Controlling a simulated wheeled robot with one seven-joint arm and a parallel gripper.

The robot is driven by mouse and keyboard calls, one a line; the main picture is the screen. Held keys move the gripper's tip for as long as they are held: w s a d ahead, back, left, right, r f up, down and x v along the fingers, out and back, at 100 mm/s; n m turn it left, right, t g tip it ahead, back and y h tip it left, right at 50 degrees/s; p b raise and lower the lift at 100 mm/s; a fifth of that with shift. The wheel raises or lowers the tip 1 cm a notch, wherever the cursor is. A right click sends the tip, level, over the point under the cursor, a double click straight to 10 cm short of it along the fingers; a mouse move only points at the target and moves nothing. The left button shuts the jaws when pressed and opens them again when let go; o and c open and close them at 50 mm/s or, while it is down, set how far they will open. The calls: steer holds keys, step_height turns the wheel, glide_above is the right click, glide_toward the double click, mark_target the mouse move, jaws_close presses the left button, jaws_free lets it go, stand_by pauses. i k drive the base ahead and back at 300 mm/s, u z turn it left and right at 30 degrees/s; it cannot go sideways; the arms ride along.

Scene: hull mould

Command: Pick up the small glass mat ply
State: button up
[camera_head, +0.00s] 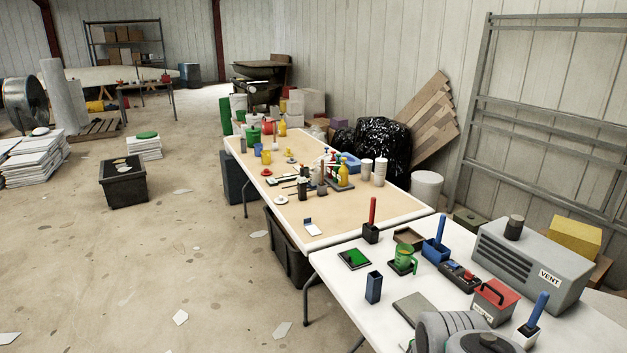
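I cannot tell for sure which thing is the small glass mat ply. A flat grey square piece (413,308) lies on the near white table (345,285), close to my arm. A small white piece (312,230) with a blue part at its edge lies near the front of the tan-topped table (370,220). Pale flat scraps also lie on the floor, one of them (181,317) at the lower left. Grey rounded parts of my arm show at the bottom right and cover part of the near table. My gripper's fingers are not in view.
The near table also holds a dark blue holder (374,288), a green cup (404,258), a red-lidded box (493,301) and a grey vent box (530,265). Bottles and tubs crowd the tan table. A black bin (123,185) stands on the mostly open floor at left.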

mark_target(312, 229)
steer(key=u, duration=0.75)
steer(key=i, duration=2.2)
steer(key=u, duration=1.1)
steer(key=i, duration=0.3)
